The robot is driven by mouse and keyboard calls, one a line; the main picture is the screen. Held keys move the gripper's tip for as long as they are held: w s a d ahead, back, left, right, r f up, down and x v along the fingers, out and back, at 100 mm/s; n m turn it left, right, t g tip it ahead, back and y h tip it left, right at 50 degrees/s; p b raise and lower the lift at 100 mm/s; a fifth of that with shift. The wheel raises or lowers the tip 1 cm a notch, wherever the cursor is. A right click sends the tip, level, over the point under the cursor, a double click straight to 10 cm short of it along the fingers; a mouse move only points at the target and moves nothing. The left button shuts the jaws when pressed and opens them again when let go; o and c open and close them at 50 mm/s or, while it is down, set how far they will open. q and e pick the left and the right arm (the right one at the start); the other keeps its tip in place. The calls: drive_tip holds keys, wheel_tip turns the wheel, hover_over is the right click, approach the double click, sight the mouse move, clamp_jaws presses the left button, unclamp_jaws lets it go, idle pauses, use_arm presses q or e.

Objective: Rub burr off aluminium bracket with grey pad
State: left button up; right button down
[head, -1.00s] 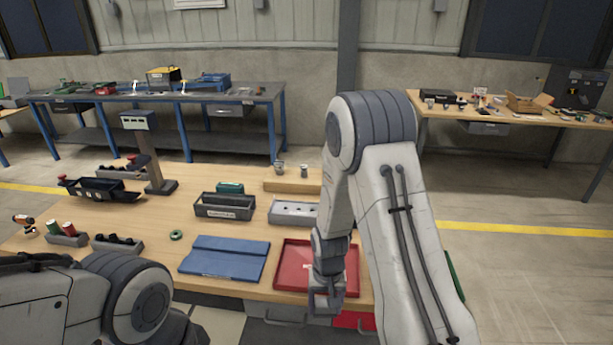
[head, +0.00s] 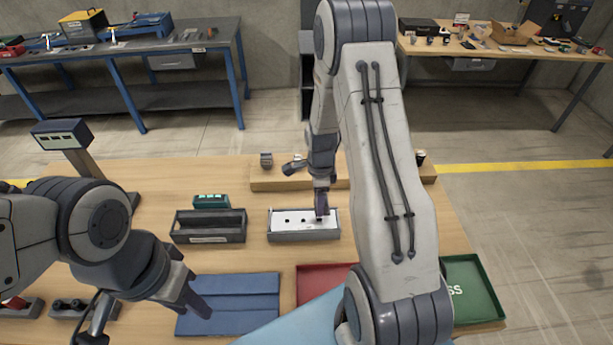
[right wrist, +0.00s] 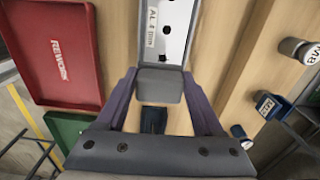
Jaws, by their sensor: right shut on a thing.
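A grey block, which looks like the grey pad (right wrist: 160,86), sits between the fingertips of my right gripper (right wrist: 160,82) in the right wrist view. In the head view this gripper (head: 321,212) points down at the right part of a grey tray (head: 290,237) with a pale, holed plate (head: 295,218). I cannot tell whether the block touches the plate. The tray also shows in the right wrist view (right wrist: 143,40), labelled AL. I cannot clearly make out the aluminium bracket or its burr. My left gripper (head: 188,297) is over the blue mat (head: 235,290); its opening is unclear.
A red REWORK tray (right wrist: 55,50) and a green tray (head: 470,290) are near the front right. A dark grey bin (head: 210,235) stands left of the plate tray. A wooden riser (head: 270,182) with small cups (head: 266,160) is behind it.

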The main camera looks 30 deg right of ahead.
drive_tip(key=shift+w, duration=0.3)
use_arm(q)
drive_tip(key=shift+w+a+r, duration=0.1)
drive_tip(key=shift+w, duration=0.2)
use_arm(e)
drive_tip(key=shift+w+r, duration=0.1)
